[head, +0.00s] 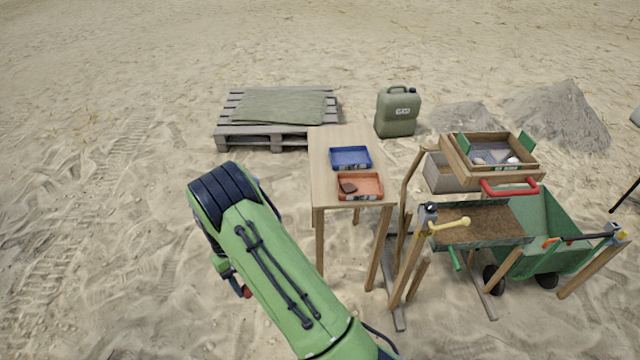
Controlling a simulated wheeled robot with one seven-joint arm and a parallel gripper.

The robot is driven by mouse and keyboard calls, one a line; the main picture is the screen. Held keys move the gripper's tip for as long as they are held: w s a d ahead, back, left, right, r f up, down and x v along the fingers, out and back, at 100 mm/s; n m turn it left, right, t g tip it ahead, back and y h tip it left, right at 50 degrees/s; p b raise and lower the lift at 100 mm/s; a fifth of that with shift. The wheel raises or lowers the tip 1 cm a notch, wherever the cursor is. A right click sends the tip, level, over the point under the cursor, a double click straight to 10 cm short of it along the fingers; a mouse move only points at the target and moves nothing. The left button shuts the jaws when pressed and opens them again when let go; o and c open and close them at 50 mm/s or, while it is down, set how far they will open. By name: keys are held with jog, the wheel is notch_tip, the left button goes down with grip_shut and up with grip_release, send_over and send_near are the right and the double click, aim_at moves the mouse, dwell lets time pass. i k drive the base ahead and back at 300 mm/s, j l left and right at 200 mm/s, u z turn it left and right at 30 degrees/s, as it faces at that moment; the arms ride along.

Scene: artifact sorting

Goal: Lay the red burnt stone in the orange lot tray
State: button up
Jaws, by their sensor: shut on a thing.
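The orange lot tray (371,196) stands on the near part of the wooden table, with a dark brown stone (347,187) lying in its left side. My gripper (239,284) is mostly hidden behind my green arm, low and left of the table, well apart from the tray. It is shut on a small red thing (246,292), which looks like the red burnt stone; only a bit of it shows.
A blue tray (350,168) stands just behind the orange one on the table (330,150). To the right are a sieve box (455,163), a wooden frame and a green wheelbarrow (565,238). A pallet (265,138) and a jerrycan (398,113) stand behind. Sand at left is clear.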

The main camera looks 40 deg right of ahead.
aim_at(371, 188)
jog(key=i+l+u, duration=0.1)
jog(key=i+l, duration=0.25)
jog(key=i, duration=0.25)
jog(key=i+l, duration=0.45)
jog(key=i, duration=0.15)
jog(key=i+j+u, duration=0.05)
